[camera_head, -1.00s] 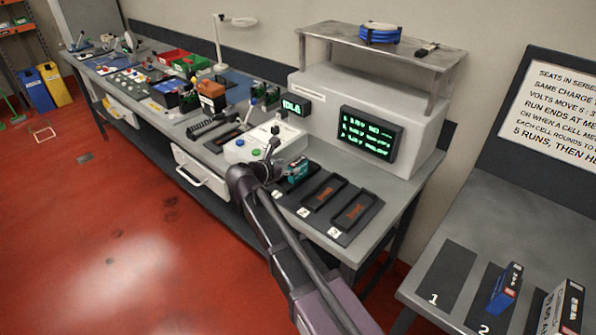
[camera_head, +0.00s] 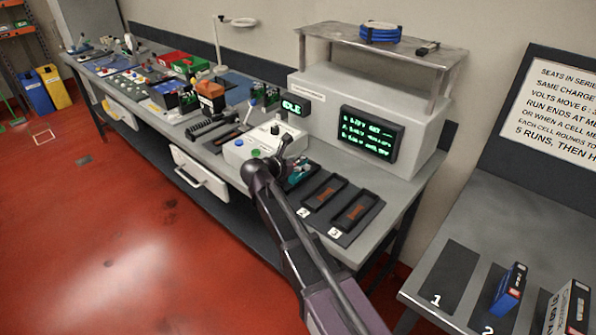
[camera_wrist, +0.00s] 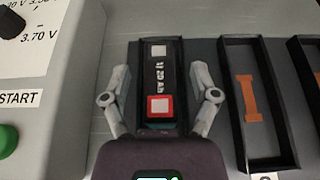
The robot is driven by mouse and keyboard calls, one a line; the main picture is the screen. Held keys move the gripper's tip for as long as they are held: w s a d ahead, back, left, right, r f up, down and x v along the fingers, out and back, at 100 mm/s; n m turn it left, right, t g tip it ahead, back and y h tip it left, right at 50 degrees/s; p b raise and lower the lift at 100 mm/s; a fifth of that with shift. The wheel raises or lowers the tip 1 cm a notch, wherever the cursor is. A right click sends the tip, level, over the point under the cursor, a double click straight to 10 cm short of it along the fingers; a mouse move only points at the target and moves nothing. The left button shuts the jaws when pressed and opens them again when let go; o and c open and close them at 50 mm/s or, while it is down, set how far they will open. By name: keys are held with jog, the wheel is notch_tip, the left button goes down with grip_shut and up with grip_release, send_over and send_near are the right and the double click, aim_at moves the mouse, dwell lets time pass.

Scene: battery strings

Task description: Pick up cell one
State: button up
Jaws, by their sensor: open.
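Cell one (camera_wrist: 161,78) is a dark-topped cell with teal sides, one grey-white pad and one red-framed white pad. It sits in the first black tray (camera_wrist: 145,75) of the row, beside the white console. It also shows in the head view as a small teal shape (camera_head: 301,172), partly hidden by my arm. My gripper (camera_wrist: 159,97) is open above the tray, one finger to the left and one to the right of the cell. Both fingers look apart from the cell. The near end of the cell is partly hidden by my gripper body.
Two more black trays with orange marks inside, one numbered 2 (camera_head: 325,194) and one 3 (camera_head: 355,212), lie to the right. The white console (camera_head: 252,146) with START and a green button stands close on the left. A screen unit (camera_head: 370,134) is behind.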

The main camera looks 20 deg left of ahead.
aim_at(298, 161)
grip_shut()
dwell(0.3)
jog(key=shift+r, duration=0.2)
notch_tip(298, 161, up, 2)
jog(key=shift+r+p, duration=0.1)
jog(key=shift+p, duration=1.15)
jog(key=shift+r+p, duration=0.8)
jog(key=s+d, duration=0.3)
jog(key=s, duration=0.4)
jog(key=s+d, duration=0.3)
jog(key=s, duration=0.4)
jog(key=shift+s+d+r+p, duration=0.3)
jog(key=shift+r+p, duration=0.15)
